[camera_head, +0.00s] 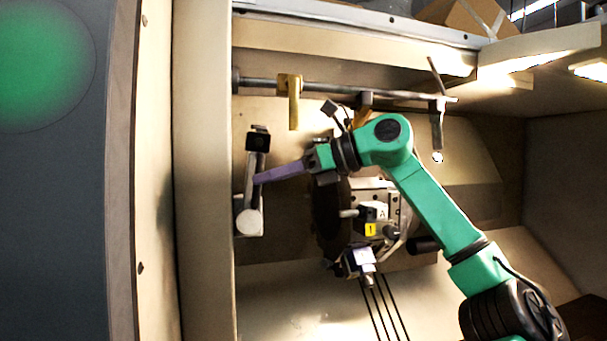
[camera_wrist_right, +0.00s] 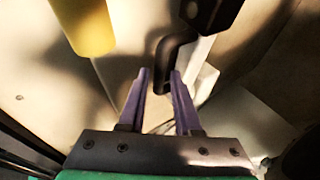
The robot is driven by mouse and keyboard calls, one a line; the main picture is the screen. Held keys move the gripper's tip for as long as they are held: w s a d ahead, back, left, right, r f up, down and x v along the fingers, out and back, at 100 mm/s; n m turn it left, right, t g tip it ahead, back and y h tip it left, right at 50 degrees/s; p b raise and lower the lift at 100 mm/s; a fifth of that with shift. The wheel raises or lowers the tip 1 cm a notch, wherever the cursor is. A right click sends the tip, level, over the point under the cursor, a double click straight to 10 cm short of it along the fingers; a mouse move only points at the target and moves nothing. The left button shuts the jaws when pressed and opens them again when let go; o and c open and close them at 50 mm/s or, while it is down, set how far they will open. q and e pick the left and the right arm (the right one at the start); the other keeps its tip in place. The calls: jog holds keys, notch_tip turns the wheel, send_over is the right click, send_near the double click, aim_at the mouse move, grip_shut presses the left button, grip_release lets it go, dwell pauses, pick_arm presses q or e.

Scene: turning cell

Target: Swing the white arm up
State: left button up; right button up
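The white arm (camera_head: 251,185) is a pale lever on the left wall of the machine. It has a round pivot (camera_head: 249,222) at its lower end and a black head (camera_head: 258,139) at its upper end. My right gripper (camera_head: 258,179) reaches in from the right, with its purple fingertips beside the middle of the lever. In the wrist view its fingers (camera_wrist_right: 161,76) stand apart. A black bent piece (camera_wrist_right: 172,57) shows just beyond and between the tips, with a pale strip (camera_wrist_right: 196,67) behind it. Whether the fingers touch it cannot be told. My left gripper is out of view.
A yellow bracket (camera_head: 294,103) hangs from a rail (camera_head: 340,90) above my gripper and also shows in the wrist view (camera_wrist_right: 85,25). A round tool turret (camera_head: 330,215) with tool blocks (camera_head: 375,212) lies below my forearm. The lower bay is mostly clear.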

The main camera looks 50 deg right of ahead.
jog(key=b+v, duration=0.1)
jog(key=v, duration=1)
